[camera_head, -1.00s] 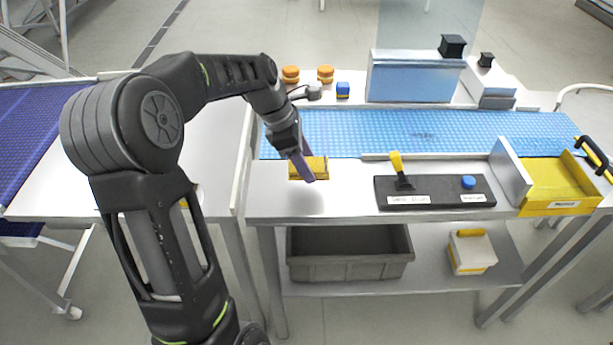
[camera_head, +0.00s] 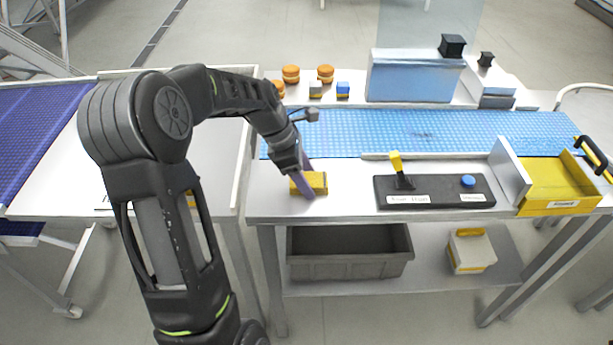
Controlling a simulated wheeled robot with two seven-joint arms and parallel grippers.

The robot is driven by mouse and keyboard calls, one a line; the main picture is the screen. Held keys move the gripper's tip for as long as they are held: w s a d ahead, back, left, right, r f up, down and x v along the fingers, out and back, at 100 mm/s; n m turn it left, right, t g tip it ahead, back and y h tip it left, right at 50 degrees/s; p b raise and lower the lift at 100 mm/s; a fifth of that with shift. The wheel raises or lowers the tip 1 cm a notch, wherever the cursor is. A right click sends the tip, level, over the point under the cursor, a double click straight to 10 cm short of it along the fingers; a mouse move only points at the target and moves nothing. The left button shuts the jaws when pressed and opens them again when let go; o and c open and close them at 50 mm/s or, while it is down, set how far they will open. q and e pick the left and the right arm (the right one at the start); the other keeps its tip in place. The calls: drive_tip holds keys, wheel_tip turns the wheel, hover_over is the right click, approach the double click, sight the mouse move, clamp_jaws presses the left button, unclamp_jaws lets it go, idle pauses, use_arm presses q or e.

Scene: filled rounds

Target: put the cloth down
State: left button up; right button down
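The yellow cloth (camera_head: 317,182), a small folded block, is at the left end of the white worktop (camera_head: 345,195), in front of the blue belt. It appears to touch the worktop or be just above it. My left gripper (camera_head: 306,182) points down at it, with one purple finger across the cloth's near side and the other behind it. The fingers look shut on the cloth. My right gripper is not in view.
A black control panel (camera_head: 433,200) with a yellow lever and blue button lies right of the cloth. The blue belt (camera_head: 400,128) runs behind. A yellow tray (camera_head: 560,178) stands at the right. A grey bin (camera_head: 350,268) sits on the shelf below.

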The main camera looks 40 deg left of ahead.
use_arm(q)
drive_tip(key=shift+o, duration=1)
drive_tip(key=shift+r, duration=0.15)
drive_tip(key=v, duration=1.2)
drive_tip(key=shift+b, duration=0.3)
drive_tip(key=shift+d, duration=0.1)
